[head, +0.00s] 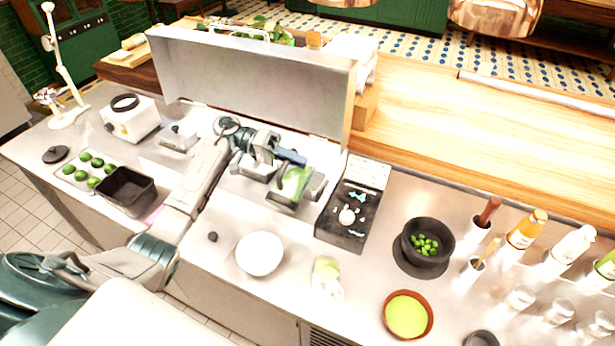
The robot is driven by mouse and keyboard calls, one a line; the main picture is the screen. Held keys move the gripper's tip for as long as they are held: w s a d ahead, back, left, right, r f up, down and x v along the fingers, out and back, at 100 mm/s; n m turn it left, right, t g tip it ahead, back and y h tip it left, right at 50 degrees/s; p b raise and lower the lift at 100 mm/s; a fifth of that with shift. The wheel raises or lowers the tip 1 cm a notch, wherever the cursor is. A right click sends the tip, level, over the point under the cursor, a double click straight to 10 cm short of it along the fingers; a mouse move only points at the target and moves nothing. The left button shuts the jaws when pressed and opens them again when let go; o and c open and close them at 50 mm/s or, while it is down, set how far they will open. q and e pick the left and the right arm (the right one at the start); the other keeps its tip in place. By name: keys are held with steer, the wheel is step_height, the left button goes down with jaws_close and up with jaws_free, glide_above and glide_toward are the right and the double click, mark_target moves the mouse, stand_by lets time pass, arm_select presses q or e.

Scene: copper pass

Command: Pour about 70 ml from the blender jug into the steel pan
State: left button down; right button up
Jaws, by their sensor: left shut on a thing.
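The blender jug (297,178) is clear with green liquid inside. It is tilted over a rectangular steel pan (318,186) set into the counter. My left gripper (284,157) is shut on the jug at its upper left side. The jug hides most of the pan's inside, so I cannot tell how much is in the pan or whether liquid is flowing. My right gripper is not in view.
A raised steel lid (255,75) stands behind the pans. A dark tray (350,215) of small tools lies right of the pan. A white bowl (260,254) sits in front. A white blender base (131,118) and black bin (126,190) stand left.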

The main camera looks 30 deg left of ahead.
arm_select(q)
steer(key=shift+s+a, duration=0.15)
steer(key=shift+s, duration=0.45)
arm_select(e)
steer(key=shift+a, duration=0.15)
arm_select(q)
steer(key=shift+s, duration=0.25)
stand_by(0.3)
steer(key=shift+s, duration=0.15)
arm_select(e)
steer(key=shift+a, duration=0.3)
arm_select(q)
steer(key=shift+n, duration=0.3)
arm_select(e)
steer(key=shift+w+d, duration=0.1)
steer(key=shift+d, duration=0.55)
